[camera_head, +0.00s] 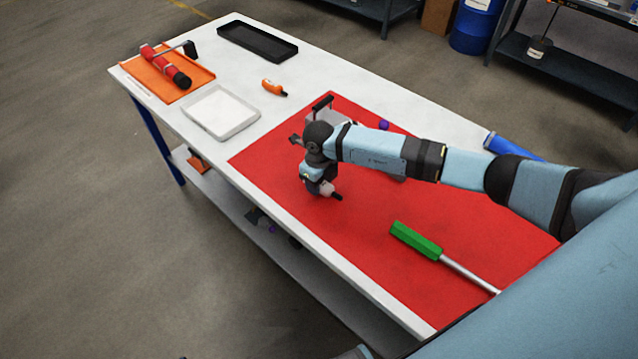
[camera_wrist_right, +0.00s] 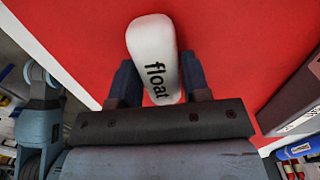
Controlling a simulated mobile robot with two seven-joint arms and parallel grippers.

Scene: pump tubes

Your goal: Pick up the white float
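The white float (camera_wrist_right: 152,50) is a rounded white block with "float" in black letters on it. In the right wrist view it lies between the two fingers of my right gripper (camera_wrist_right: 160,80), and both fingers appear to touch its sides. In the head view, my right gripper (camera_head: 328,189) is low over the red mat (camera_head: 265,150), near its front edge, with a small pale part of the float showing there. The gap between float and mat cannot be judged. My left gripper is not in view.
A grey block with a black top (camera_head: 322,108) stands behind my right wrist. A green-handled tool (camera_head: 416,240) lies on the mat. A white tray (camera_head: 190,111), an orange tray (camera_head: 140,72), a black tray (camera_head: 257,42) and an orange object (camera_head: 273,87) are farther left.

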